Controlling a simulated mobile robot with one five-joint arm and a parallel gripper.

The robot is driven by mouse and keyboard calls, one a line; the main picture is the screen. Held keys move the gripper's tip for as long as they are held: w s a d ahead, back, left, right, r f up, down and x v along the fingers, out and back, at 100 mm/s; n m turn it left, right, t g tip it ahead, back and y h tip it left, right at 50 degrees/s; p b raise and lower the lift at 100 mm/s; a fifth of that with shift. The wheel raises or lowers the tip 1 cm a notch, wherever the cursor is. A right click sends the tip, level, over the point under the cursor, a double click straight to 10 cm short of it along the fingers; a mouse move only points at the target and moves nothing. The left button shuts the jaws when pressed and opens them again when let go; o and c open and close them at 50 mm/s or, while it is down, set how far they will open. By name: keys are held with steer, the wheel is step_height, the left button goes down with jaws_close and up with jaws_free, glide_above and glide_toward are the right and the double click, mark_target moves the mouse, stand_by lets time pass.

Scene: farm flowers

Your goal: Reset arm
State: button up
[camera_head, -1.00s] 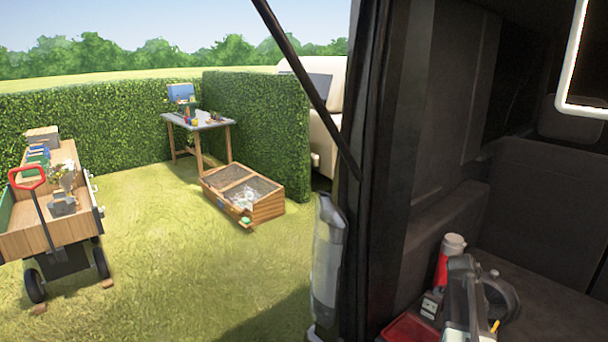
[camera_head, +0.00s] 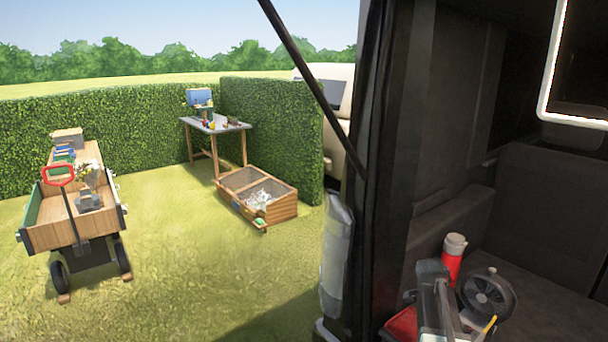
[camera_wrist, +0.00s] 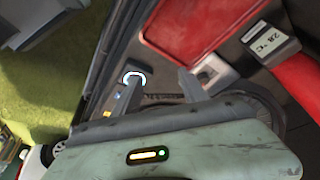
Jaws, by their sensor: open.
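My gripper (camera_wrist: 160,88) shows in the wrist view with its two fingers apart and nothing between them. It is over the dark vehicle floor, near a red tray (camera_wrist: 200,25) and a red cylinder (camera_wrist: 298,85) with a small display reading about 28 °C. In the head view my arm stands at the lower right, beside the red tray (camera_head: 402,325) and the red flask with a white cap (camera_head: 453,258). The fingertips cannot be made out in the head view.
A black wheel (camera_head: 488,292) lies right of my arm. The dark door pillar (camera_head: 395,170) stands left of it. The grass between cart and planter is clear.

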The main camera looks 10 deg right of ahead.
steer(key=s+a+n+y+p, duration=0.1)
steer(key=s+a+n+y, duration=0.1)
steer(key=a+n, duration=0.8)
steer(key=s+a+r+n+y+p, duration=0.1)
steer(key=s+a+n, duration=0.3)
steer(key=a+n, duration=0.6)
steer(key=a+y, duration=0.1)
steer(key=a, duration=1.1)
steer(key=shift+a+r+t+p, duration=0.25)
steer(key=shift+a+t+p, duration=0.15)
